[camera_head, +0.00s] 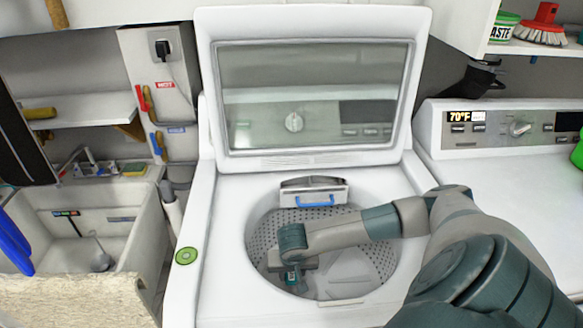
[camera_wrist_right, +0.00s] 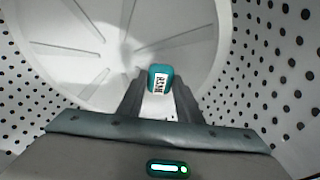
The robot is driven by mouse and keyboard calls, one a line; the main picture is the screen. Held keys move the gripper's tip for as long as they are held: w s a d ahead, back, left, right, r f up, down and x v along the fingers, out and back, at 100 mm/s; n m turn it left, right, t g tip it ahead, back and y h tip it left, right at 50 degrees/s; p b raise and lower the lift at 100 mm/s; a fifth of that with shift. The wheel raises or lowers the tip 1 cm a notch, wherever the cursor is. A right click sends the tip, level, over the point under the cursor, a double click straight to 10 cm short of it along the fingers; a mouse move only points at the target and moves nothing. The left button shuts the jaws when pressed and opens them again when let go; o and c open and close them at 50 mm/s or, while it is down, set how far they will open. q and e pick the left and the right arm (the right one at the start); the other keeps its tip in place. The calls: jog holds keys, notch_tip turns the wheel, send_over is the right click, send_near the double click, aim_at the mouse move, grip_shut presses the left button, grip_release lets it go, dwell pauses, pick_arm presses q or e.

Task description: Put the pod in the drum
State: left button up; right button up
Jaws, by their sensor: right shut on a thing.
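The washer drum (camera_head: 375,262) is open, with a perforated metal wall. Its wall and pale finned bottom (camera_wrist_right: 60,60) fill the wrist view. My right gripper (camera_head: 293,280) is inside the drum opening, toward its left side. In the wrist view, my right gripper (camera_wrist_right: 160,88) is shut on a small teal pod (camera_wrist_right: 160,78) with a white label. The pod is between the fingertips, above the drum bottom. The gap below it is hard to judge. My left gripper is not in view.
The washer lid (camera_head: 315,160) stands raised behind the drum. A dispenser with a blue handle (camera_head: 315,200) is at the drum's back rim. A sink (camera_head: 90,225) stands left, another machine (camera_head: 510,175) right.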

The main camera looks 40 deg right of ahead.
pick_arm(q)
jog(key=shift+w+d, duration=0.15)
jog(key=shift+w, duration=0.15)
pick_arm(e)
jog(key=shift+f, duration=0.1)
jog(key=o, duration=1)
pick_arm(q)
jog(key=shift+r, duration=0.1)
pick_arm(e)
jog(key=shift+r, duration=0.3)
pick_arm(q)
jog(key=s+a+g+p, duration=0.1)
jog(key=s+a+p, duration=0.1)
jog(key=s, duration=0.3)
pick_arm(e)
jog(key=shift+r, duration=0.5)
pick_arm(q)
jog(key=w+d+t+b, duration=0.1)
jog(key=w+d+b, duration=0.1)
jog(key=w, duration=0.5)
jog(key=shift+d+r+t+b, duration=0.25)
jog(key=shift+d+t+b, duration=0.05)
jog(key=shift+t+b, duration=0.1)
pick_arm(e)
jog(key=v, duration=1.1)
jog(key=shift+s+a+r, duration=0.1)
jog(key=shift+r, duration=0.2)
